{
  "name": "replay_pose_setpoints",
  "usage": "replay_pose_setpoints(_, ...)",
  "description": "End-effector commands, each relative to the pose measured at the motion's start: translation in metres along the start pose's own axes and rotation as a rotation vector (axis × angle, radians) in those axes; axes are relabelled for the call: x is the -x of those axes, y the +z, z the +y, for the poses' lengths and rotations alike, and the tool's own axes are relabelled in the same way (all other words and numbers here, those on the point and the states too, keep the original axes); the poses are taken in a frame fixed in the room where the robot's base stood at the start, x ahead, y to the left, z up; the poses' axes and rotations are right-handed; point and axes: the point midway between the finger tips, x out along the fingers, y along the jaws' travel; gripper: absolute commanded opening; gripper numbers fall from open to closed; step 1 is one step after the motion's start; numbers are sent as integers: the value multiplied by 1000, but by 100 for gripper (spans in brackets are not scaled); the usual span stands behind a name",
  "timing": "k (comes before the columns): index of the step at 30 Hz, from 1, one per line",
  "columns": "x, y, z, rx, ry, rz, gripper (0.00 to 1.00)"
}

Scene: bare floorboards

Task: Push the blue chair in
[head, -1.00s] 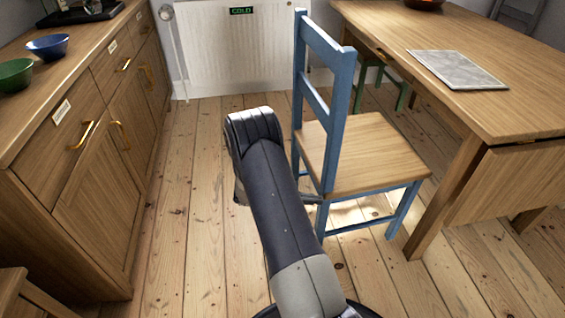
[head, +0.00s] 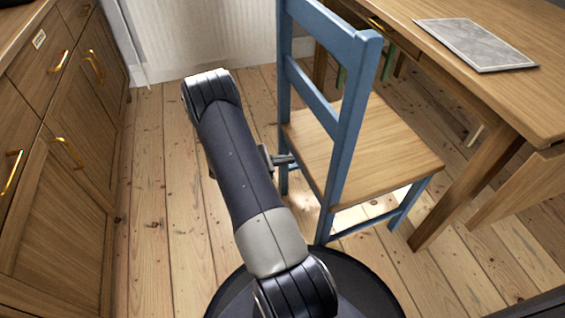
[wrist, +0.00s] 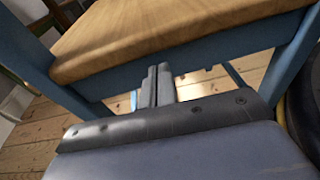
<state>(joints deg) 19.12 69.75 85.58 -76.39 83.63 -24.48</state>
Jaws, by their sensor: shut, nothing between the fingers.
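The blue chair (head: 352,125) stands upright on the floorboards, with a blue frame and a plain wooden seat. Its backrest is nearest my arm, and its seat faces the wooden table (head: 495,85) on the right. A gap of floor shows between the seat and the table leg. My gripper (head: 287,160) is shut and empty at the backrest side of the chair, at about seat height. In the wrist view the shut fingers (wrist: 155,84) overlap the blue rail (wrist: 200,57) under the seat edge; I cannot tell whether they touch it.
A wooden cabinet (head: 60,150) with brass handles lines the left side. A white radiator (head: 200,35) stands at the back. A grey mat (head: 475,45) lies on the table. Bare floor (head: 160,190) is free between the cabinet and the chair.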

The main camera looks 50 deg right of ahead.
Motion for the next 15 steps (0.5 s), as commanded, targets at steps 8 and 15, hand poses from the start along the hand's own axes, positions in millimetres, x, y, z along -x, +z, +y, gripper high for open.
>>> replay_pose_setpoints(8,-1,0,0,0,0,0,0)
replay_pose_setpoints(15,-9,2,0,-1,-1,0,0)
